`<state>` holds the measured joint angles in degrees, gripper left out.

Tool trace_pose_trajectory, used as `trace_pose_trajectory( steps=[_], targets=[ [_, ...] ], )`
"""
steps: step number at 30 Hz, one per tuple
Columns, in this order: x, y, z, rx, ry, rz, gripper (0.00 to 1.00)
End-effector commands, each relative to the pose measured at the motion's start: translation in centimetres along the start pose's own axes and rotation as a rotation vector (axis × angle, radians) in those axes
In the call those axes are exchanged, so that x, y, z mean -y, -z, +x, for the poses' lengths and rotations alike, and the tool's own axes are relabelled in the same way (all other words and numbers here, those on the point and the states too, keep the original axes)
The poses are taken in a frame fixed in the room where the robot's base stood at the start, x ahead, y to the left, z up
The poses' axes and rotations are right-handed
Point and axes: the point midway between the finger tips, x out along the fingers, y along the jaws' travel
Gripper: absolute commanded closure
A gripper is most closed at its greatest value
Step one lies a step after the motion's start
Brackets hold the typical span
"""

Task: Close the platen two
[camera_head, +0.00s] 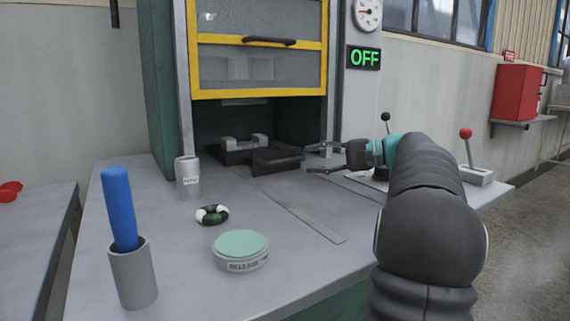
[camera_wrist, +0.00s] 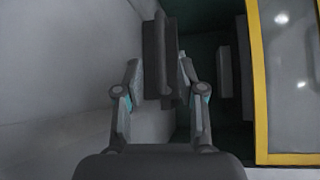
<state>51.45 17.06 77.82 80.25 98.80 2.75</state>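The press's dark platen (camera_head: 278,159) sits low in the press opening, with its black front part sticking out towards the table. A dark bar, seemingly the platen's front part (camera_wrist: 158,50), shows ahead of the fingers in the wrist view. I cannot tell a second platen apart. My gripper (camera_head: 312,159) is open and empty, just right of the platen's front end. In the wrist view my gripper's fingers (camera_wrist: 160,66) are spread on either side of the bar's near end. Whether they touch it cannot be told.
The yellow-framed window guard (camera_head: 258,97) is raised above the opening. A black-knobbed lever (camera_head: 386,117) and a red-knobbed lever (camera_head: 466,134) stand at the right.

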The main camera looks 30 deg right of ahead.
Motion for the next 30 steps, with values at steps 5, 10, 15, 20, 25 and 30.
trace_pose_trajectory(
  steps=[5,10,15,20,25,30],
  targets=[
    [0.0,0.0,1.0,0.001,0.008,-0.015,0.61],
    [0.0,0.0,3.6,0.002,0.006,-0.014,0.61],
    [0.0,0.0,5.9,0.001,0.006,-0.013,0.61],
    [0.0,0.0,7.1,0.000,0.006,-0.013,0.61],
    [0.0,0.0,7.4,-0.001,0.006,-0.013,0.61],
    [0.0,0.0,7.4,-0.001,0.006,-0.012,0.63]
  ],
)
